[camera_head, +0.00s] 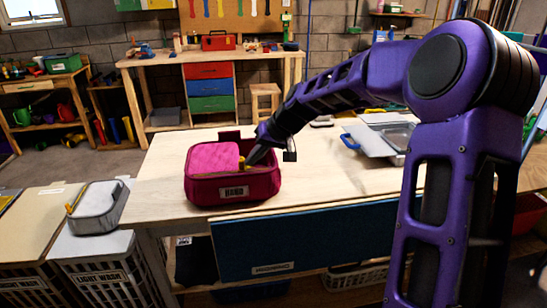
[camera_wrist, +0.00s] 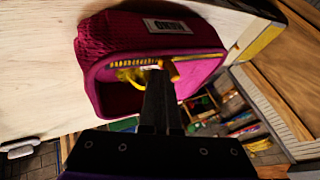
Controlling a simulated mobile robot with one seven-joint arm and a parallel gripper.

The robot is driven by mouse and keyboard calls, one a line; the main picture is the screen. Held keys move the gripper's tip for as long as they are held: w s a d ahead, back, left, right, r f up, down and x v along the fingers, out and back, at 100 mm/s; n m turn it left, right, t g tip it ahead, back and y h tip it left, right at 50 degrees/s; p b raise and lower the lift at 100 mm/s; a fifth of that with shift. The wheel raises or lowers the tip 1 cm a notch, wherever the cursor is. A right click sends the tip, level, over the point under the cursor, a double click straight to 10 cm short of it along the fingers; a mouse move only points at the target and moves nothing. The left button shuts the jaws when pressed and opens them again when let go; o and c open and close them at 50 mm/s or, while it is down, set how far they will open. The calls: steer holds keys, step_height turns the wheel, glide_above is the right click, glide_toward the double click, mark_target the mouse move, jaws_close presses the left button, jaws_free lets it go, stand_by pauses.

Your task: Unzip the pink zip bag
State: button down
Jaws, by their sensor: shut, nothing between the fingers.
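The pink zip bag (camera_head: 235,190) stands upright on the light wooden table, with a label on its near side. A bright pink top panel (camera_head: 212,157) covers the left part of its top; the right part under my gripper is partly hidden. In the wrist view the bag (camera_wrist: 115,45) shows its rim, a row of yellow zip teeth (camera_wrist: 128,63) and a yellow ring-like piece (camera_wrist: 133,78). My gripper (camera_head: 249,162) is shut and empty, its tip at the bag's top right beside a yellow piece. The shut fingertips (camera_wrist: 160,72) overlap the rim; contact cannot be told.
A metal tray with a blue handle (camera_head: 375,145) lies on the table at right. A grey container (camera_head: 98,207) sits on the light-wash hamper (camera_head: 100,281) at left. A blue panel (camera_head: 300,245) hangs at the table's front. The table (camera_head: 165,160) is clear left of the bag.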

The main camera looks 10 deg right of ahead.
steer(key=a, duration=1.2)
steer(key=shift+a, duration=0.35)
